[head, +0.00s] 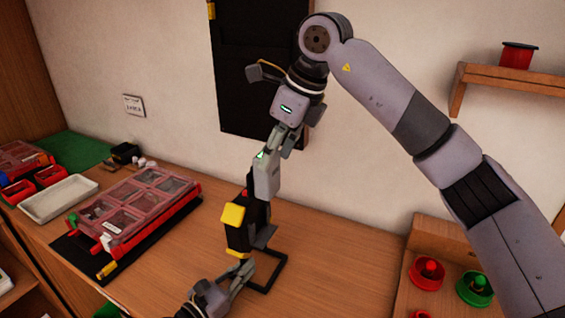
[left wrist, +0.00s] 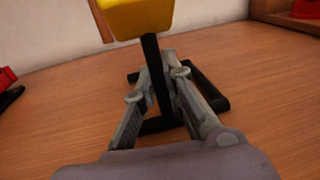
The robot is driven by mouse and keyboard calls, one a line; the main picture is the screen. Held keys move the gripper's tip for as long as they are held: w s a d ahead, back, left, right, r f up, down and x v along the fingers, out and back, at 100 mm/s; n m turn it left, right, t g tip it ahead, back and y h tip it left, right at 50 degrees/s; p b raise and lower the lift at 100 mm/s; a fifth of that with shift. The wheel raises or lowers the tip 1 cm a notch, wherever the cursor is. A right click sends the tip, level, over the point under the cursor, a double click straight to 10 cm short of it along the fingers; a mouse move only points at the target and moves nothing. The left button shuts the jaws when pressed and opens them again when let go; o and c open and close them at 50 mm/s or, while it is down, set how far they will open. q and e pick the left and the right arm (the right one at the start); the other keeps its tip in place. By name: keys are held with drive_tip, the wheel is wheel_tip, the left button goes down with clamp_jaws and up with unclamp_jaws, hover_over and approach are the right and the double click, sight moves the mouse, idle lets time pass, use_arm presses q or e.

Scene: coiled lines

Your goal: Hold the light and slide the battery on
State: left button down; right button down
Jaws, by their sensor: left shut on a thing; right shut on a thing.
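The work light (head: 236,232) stands on the bench, black with a yellow face (head: 232,215) and a black frame foot (head: 268,285). My left gripper (head: 243,271) is shut on its black post low down. The left wrist view shows this post (left wrist: 153,70) between the fingers (left wrist: 160,72), below the yellow lamp head (left wrist: 140,17). My right gripper (head: 278,140) points down from above, shut on a grey block with a small green mark, apparently the battery (head: 266,178). The block is at the light's top end; I cannot tell whether they are joined.
A red organizer box (head: 135,205) with clear lids lies left on a black mat. A white tray (head: 60,198) is farther left. A wooden rack with a red spool (head: 427,272) and green spool (head: 474,288) stands right. Bare bench (head: 335,260) lies between.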

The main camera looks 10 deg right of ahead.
sight(275, 175)
drive_tip(key=shift+f, duration=2.7)
wheel_tip(275, 175, down, 7)
idle(4.1)
drive_tip(key=c, duration=0.7)
unclamp_jaws()
drive_tip(key=shift+c, duration=0.2)
